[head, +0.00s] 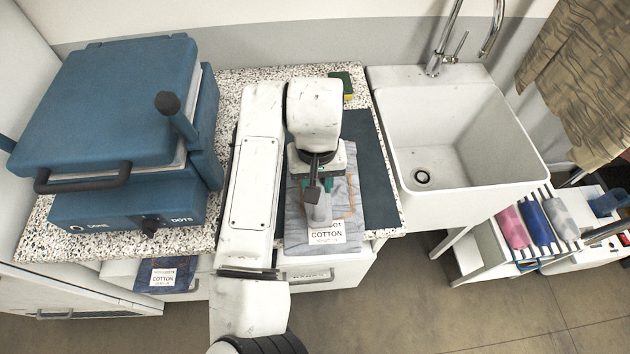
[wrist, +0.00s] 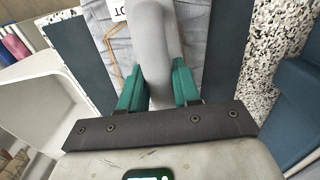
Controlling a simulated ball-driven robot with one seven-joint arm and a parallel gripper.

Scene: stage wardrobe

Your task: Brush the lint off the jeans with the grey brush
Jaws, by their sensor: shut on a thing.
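The jeans (head: 296,228) lie folded on a dark mat (head: 376,185) on the counter. They look grey-blue with orange stitching and have a white COTTON label at the near edge. They also show in the wrist view (wrist: 117,38). My gripper (wrist: 159,88) has teal fingers and is shut on the grey brush (wrist: 155,45). In the head view, my gripper (head: 322,186) and the brush (head: 319,208) are over the middle of the jeans. The brush's underside is hidden, so I cannot tell if it touches the cloth. I cannot make out any lint.
A blue press (head: 110,100) with a dark handle stands to the left. A white sink (head: 455,150) with a tap is to the right. A sponge (head: 342,84) lies at the back. A dark blue labelled garment (head: 165,272) lies below the counter. Coloured rolls (head: 535,222) sit on a rack at right.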

